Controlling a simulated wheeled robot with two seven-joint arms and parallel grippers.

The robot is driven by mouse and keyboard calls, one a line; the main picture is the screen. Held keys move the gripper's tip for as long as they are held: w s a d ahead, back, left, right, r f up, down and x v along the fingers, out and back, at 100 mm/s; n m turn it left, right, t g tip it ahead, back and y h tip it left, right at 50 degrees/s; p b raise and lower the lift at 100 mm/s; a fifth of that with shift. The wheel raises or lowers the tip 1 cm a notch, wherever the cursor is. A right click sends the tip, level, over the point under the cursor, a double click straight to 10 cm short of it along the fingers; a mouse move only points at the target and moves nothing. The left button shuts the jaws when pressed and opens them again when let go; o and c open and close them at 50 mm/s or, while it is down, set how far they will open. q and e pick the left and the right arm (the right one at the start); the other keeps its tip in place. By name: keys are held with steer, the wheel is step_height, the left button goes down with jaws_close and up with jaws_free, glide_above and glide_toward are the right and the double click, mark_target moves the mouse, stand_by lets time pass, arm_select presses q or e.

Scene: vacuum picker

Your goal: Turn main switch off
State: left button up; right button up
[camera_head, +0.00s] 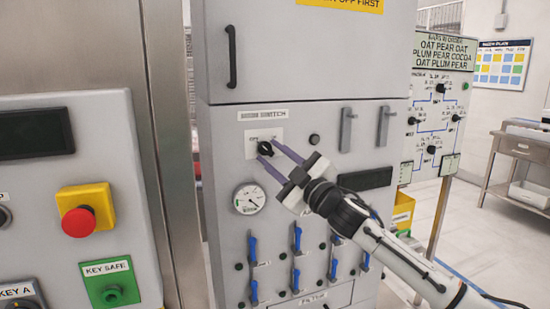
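The main switch (265,148) is a small black knob on a white plate under a label that reads like "MAIN SWITCH", on the grey cabinet front. Small lettering above the knob is too blurred to read surely. My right gripper (267,151) reaches in from the lower right, with its two purple fingertips on either side of the knob. The fingers are apart, wider than the knob looks; contact with the knob cannot be made out. My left gripper is not in view.
A round gauge (249,199) and several blue-handled valves (297,238) sit below the switch. A black door handle (231,56) is above. At left, a nearer grey panel (120,150) carries a red emergency button (78,222) and a green key safe (110,283).

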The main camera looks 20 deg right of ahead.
steer(key=b+v, duration=0.2)
steer(key=v, duration=0.8)
steer(key=shift+s+b, duration=0.15)
steer(key=shift+b, duration=0.15)
steer(key=shift+d+f, duration=0.1)
steer(key=s+a+f+m+g+h, duration=0.1)
steer(key=s+a+f+m+g, duration=0.15)
steer(key=f, duration=0.75)
steer(key=s+a+f+m+g+h, duration=0.1)
steer(key=s+f+m, duration=0.15)
steer(key=f, duration=0.85)
steer(key=s+a+f+m+g, duration=0.15)
steer(key=s+f, duration=0.25)
steer(key=f, duration=0.6)
steer(key=s+a+f+m+g+h, duration=0.1)
steer(key=s+f+m+g, duration=0.1)
steer(key=s+f, duration=0.9)
steer(key=s+a+f+m+g+h, duration=0.1)
steer(key=s+a+f+m+g, duration=0.1)
steer(key=s+f, duration=1)
steer(key=s+m+g, duration=0.1)
steer(key=s+g, duration=0.1)
steer(key=s, duration=0.1)
steer(key=shift+a+g, duration=0.25)
steer(key=shift+g, duration=0.05)
